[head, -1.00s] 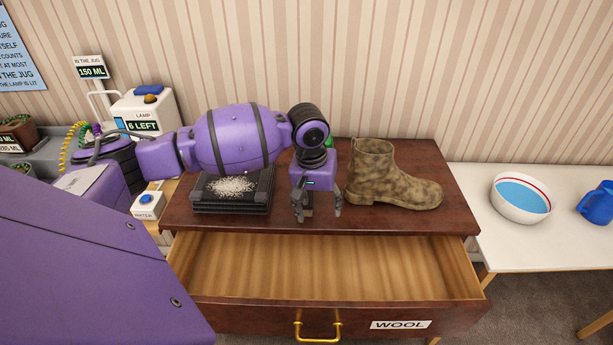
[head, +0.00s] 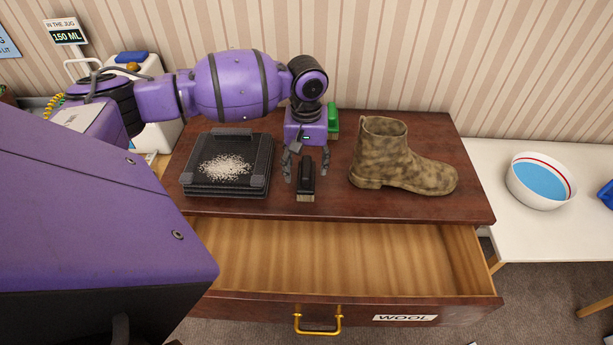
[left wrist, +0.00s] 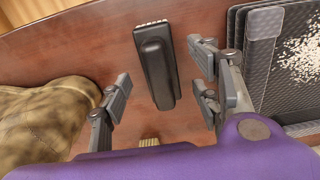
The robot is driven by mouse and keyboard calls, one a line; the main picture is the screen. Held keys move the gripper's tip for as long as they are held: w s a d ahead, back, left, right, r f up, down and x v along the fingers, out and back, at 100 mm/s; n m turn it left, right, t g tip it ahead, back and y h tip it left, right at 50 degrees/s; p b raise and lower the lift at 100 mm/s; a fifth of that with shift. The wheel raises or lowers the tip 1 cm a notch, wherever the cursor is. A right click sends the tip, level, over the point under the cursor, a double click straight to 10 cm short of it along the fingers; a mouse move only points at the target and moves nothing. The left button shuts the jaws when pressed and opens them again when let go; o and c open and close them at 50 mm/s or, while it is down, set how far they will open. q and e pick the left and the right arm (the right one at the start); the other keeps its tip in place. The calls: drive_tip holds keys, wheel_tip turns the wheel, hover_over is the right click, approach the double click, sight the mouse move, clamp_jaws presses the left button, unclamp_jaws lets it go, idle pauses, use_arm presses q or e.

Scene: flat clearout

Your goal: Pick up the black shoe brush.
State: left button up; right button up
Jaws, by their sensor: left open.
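The black shoe brush (head: 306,182) lies on the dark wooden top of the chest, with pale bristles at its front end. My left gripper (head: 306,168) is open and empty. Its fingers point down on either side of the brush's rear part in the head view. In the left wrist view the brush (left wrist: 157,62) lies between the two open finger pairs (left wrist: 163,95), and I see no contact. My right gripper is not in view.
A muddy boot (head: 400,160) stands right of the brush. A black tray (head: 188,186) with pale grains lies to its left. A green object (head: 333,122) stands behind my gripper. The open, empty drawer (head: 340,262) juts out in front. A white bowl (head: 541,181) stands on the right table.

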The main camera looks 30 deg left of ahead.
use_arm(q)
wheel_tip(320, 180, down, 2)
drive_tip(key=shift+f, duration=0.1)
drive_tip(key=shift+w, duration=0.1)
drive_tip(key=c, duration=1.3)
drive_tip(key=shift+r, duration=0.3)
drive_tip(key=r, duration=0.3)
drive_tip(key=shift+s+d+r, duration=0.1)
drive_tip(key=shift+s, duration=0.1)
drive_tip(key=shift+s+d+r+p, duration=0.35)
drive_tip(key=shift+s+d+r, duration=1.1)
drive_tip(key=shift+s, duration=0.4)
drive_tip(key=shift+s+d+r+p, duration=0.4)
drive_tip(key=shift+s+d+r, duration=0.7)
drive_tip(key=shift+s+r, duration=0.65)
drive_tip(key=shift+s+d+r+p, duration=0.35)
drive_tip(key=shift+s+d+r, duration=1)
drive_tip(key=shift+s, duration=0.65)
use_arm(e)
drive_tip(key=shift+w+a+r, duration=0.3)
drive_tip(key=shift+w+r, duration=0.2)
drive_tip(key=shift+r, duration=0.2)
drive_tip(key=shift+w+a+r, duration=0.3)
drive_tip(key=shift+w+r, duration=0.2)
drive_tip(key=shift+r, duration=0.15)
